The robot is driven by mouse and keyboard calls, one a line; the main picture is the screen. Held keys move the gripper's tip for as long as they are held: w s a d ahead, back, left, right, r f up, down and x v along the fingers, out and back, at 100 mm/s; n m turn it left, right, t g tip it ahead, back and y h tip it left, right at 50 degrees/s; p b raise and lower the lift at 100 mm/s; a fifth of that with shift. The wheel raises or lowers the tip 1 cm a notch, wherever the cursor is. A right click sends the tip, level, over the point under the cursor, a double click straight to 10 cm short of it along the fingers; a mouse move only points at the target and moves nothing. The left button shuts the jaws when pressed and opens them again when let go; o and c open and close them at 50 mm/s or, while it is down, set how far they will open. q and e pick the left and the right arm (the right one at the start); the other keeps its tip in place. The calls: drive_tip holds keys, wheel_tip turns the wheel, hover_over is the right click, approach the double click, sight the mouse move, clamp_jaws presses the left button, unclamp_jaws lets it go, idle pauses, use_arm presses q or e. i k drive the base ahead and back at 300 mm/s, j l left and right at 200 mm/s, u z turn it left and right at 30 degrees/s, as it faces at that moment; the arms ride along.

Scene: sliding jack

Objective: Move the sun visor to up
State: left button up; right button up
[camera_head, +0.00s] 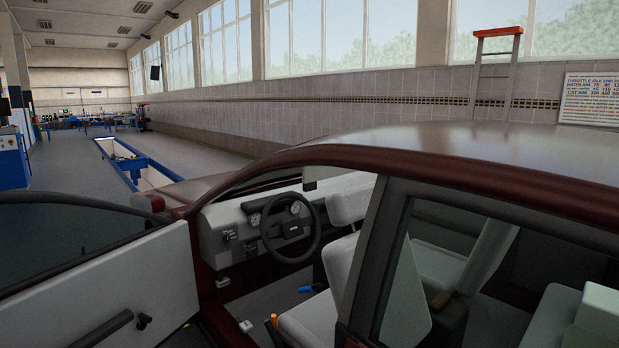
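A dark red car with its front door (110,285) open fills the lower part of the head view. A small pale flat piece (322,173) hangs just under the front edge of the roof (440,160), above the steering wheel (290,229). It may be the sun visor, but it is small and partly cut off by the roof edge, so I cannot tell its angle surely. Neither of my grippers shows in this view.
The open door stands out at the left. The front seat (345,285) and door pillar (370,260) bound the opening. An orange-topped ladder (497,70) leans behind the car. Free floor (190,155) lies beyond the car at left.

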sight(311, 175)
drive_tip(key=k+l+z, duration=0.1)
drive_tip(key=k+z, duration=0.2)
drive_tip(key=k, duration=0.3)
drive_tip(key=z, duration=1.7)
drive_tip(key=j+z, duration=0.15)
drive_tip(key=z, duration=0.25)
drive_tip(key=j+z, duration=0.15)
drive_tip(key=z, duration=0.2)
drive_tip(key=j+z, duration=0.15)
drive_tip(key=z, duration=0.25)
drive_tip(key=k+j, duration=0.2)
drive_tip(key=j, duration=0.3)
drive_tip(key=k+j, duration=0.2)
drive_tip(key=j, duration=0.3)
drive_tip(key=k+j, duration=0.2)
drive_tip(key=j, duration=0.3)
drive_tip(key=k+j, duration=0.2)
drive_tip(key=j, duration=0.3)
drive_tip(key=k+j, duration=0.2)
drive_tip(key=j, duration=0.3)
drive_tip(key=k+j, duration=0.15)
drive_tip(key=j, duration=0.35)
drive_tip(key=k+j, duration=0.2)
drive_tip(key=j, duration=0.3)
drive_tip(key=k+j, duration=0.2)
drive_tip(key=j, duration=0.3)
